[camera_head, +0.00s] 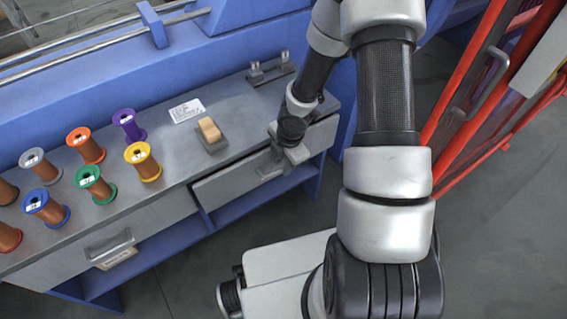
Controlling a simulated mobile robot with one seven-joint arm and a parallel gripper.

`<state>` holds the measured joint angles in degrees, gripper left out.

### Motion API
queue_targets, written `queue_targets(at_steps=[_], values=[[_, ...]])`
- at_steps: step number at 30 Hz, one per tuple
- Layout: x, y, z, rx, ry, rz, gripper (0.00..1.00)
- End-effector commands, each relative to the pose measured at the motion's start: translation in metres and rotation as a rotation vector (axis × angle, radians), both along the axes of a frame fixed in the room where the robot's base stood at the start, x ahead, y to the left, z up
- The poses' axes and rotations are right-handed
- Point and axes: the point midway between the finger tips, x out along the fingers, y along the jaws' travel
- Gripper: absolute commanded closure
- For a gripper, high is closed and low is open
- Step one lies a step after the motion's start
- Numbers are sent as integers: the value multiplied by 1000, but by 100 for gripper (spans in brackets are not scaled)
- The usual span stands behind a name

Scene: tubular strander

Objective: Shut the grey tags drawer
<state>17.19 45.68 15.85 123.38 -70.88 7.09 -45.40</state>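A grey drawer (226,190) is under the right part of the grey workbench (237,142). Its front seems to stand out a little from the bench edge, with a dark gap along the top; I cannot see inside it. My gripper (273,165) points down at the middle of this drawer front, close to where its handle would be. It is small and partly hidden by my wrist, so I cannot tell whether its fingers are open or touch the drawer. A second grey drawer front (60,262) at the left has a handle and a label too small to read.
Several coloured wire spools, including a yellow one (143,162), stand on the bench's left. A tan block on a grey base (210,135) and a white card (187,110) lie near the middle. A red-framed door (480,90) stands open at the right.

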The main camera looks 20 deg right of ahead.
Motion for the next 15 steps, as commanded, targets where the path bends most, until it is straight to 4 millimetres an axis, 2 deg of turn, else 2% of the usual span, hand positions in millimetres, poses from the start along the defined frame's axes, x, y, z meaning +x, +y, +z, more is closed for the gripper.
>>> queue_targets(at_steps=[1,4,11,15], values=[[0,0,0,0,0,0,82],[0,0,0,0,0,0,99],[0,0,0,0,0,0,100],[12,4,6,0,0,0,100]])
